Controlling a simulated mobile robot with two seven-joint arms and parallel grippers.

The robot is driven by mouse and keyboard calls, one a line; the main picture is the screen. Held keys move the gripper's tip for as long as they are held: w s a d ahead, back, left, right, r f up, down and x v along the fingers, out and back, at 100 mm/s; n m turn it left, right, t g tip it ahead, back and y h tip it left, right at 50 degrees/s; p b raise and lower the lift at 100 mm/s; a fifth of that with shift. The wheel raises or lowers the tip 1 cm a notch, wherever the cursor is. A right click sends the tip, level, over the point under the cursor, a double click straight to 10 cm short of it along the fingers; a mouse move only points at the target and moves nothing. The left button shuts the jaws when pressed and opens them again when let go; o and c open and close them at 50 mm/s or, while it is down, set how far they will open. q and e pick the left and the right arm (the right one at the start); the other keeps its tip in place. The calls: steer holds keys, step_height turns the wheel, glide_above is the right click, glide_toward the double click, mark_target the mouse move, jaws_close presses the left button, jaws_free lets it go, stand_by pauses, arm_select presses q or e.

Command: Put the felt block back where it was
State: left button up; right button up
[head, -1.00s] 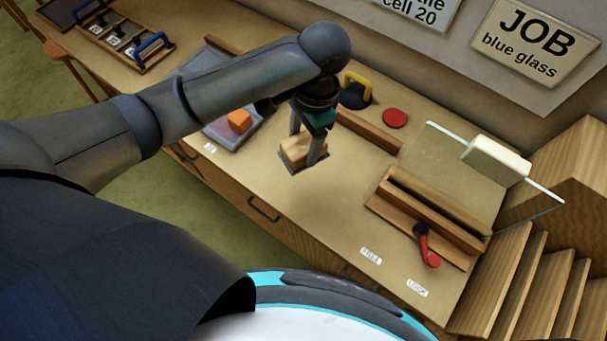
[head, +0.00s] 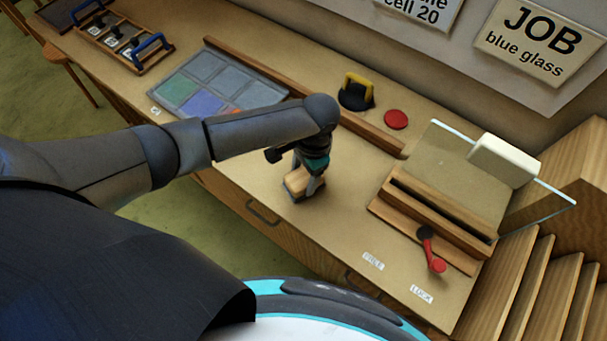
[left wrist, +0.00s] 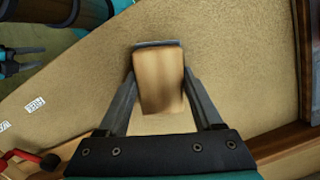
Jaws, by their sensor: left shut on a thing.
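The felt block (head: 297,184) is a pale wooden block with a thin grey layer along one edge. My left gripper (head: 306,190) is shut on it, low over the bare bench in front of the wooden rail. I cannot tell whether the block touches the bench. In the left wrist view the block (left wrist: 158,82) sits between the two fingers of my left gripper (left wrist: 160,85), its grey layer at the far end.
A leaded panel (head: 205,70) of coloured panes lies left, partly behind my arm. A yellow-handled tool (head: 356,92) and red disc (head: 396,119) stand behind the rail (head: 370,129). A wooden fixture (head: 430,220) with glass and a red lever (head: 431,250) is right.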

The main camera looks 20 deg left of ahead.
arm_select(q)
steer(key=o, duration=1.2)
step_height(320, 180, up, 12)
steer(key=w+d+p, duration=0.1)
steer(key=shift+w, duration=0.15)
steer(key=shift+d+f, duration=0.1)
steer(key=shift+d, duration=0.05)
